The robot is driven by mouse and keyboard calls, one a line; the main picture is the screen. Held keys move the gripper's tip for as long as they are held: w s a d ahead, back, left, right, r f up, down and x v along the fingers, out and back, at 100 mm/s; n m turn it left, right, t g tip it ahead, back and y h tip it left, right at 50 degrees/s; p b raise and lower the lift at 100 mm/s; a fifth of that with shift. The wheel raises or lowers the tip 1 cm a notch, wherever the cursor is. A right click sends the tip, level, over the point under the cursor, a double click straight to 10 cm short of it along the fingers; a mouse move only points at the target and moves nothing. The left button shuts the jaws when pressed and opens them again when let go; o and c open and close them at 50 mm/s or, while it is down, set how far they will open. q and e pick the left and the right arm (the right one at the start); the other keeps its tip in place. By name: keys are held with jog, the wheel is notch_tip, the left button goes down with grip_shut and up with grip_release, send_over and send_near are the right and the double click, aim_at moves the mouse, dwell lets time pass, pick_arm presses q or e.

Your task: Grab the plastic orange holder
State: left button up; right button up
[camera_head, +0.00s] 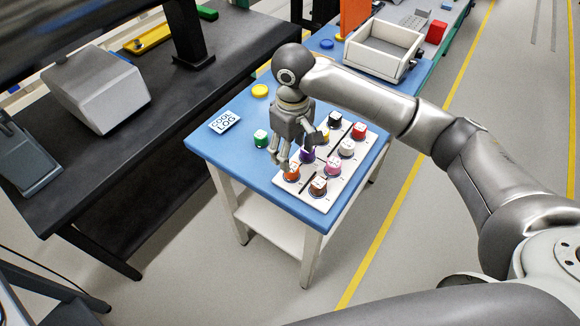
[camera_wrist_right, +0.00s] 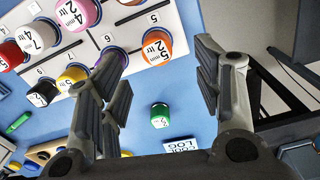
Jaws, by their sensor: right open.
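The orange holder (camera_head: 292,173) is a small round cup with a white labelled top, at the near-left corner of a white numbered rack (camera_head: 333,200) on the blue table. In the right wrist view the orange holder (camera_wrist_right: 157,50) appears between my fingers, farther off, with no visible contact. My right gripper (camera_head: 297,154) is open and empty, pointing down over the rack's left side, close to the orange holder. It also shows in the right wrist view (camera_wrist_right: 160,70). The gripper partly hides the purple holder (camera_head: 307,157). My left gripper is not in view.
Brown (camera_head: 318,187), pink (camera_head: 333,166), white (camera_head: 347,148), red (camera_head: 359,131) and black (camera_head: 335,119) holders stand close by in the rack. A green holder (camera_head: 261,139) stands off it, near a label card (camera_head: 225,122).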

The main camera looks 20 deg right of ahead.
aim_at(291, 167)
notch_tip(291, 167, down, 3)
jog(key=shift+f, duration=0.2)
jog(key=shift+w+f+p, duration=0.25)
jog(key=shift+f+p, duration=0.2)
jog(key=shift+f, duration=0.95)
jog(key=shift+w+f+p, duration=0.2)
jog(key=shift+f+p, duration=0.2)
jog(key=shift+f, duration=0.95)
jog(key=c, duration=1.1)
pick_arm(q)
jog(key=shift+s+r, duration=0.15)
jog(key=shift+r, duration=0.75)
pick_arm(e)
jog(key=shift+r, duration=0.15)
